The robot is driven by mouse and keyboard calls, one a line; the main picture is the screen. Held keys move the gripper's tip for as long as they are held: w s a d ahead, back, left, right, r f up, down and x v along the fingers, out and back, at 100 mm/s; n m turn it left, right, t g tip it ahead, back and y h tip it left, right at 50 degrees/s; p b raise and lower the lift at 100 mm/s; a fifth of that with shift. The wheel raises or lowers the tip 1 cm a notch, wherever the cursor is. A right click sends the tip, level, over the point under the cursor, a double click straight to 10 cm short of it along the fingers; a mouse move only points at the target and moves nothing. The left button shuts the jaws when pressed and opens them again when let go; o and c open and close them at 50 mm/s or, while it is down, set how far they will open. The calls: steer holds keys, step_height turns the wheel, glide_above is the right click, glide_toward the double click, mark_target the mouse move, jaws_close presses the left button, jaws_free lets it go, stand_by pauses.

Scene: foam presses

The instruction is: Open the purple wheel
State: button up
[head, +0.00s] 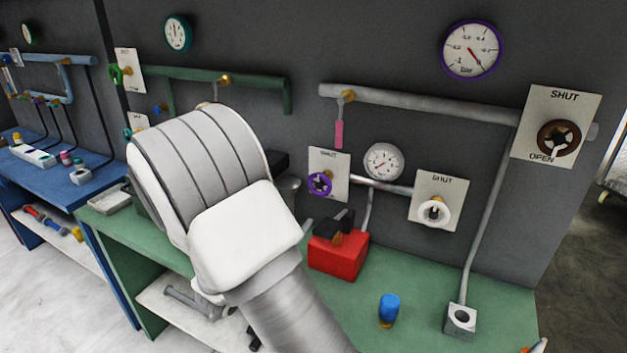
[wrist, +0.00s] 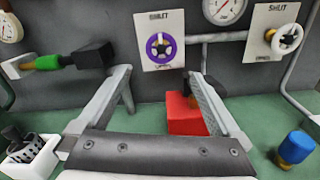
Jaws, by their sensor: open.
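The purple wheel (head: 319,184) is a small handwheel on a white plate (head: 333,163) marked SHUT at the top, fixed to the grey wall. In the wrist view the purple wheel (wrist: 160,47) sits above and between my fingers, with its whole rim in sight. My gripper (wrist: 162,88) is open and empty, its two fingers spread wide and pointing toward the wall below the wheel. The fingers look apart from the wheel. In the head view my arm hides the fingers.
A red box (head: 338,256) with a black top stands on the green bench (head: 420,280) below the wheel. A white wheel (head: 434,212) and a brown wheel (head: 558,138) are to the right. A blue-capped object (head: 389,309) stands on the bench. A green-and-black fitting (wrist: 75,60) is left.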

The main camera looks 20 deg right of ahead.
mark_target(319, 185)
steer(key=p+x, duration=0.1)
steer(key=x, duration=1.6)
steer(key=shift+s+d+f, duration=0.1)
steer(key=shift+d, duration=0.05)
steer(key=c, duration=1.1)
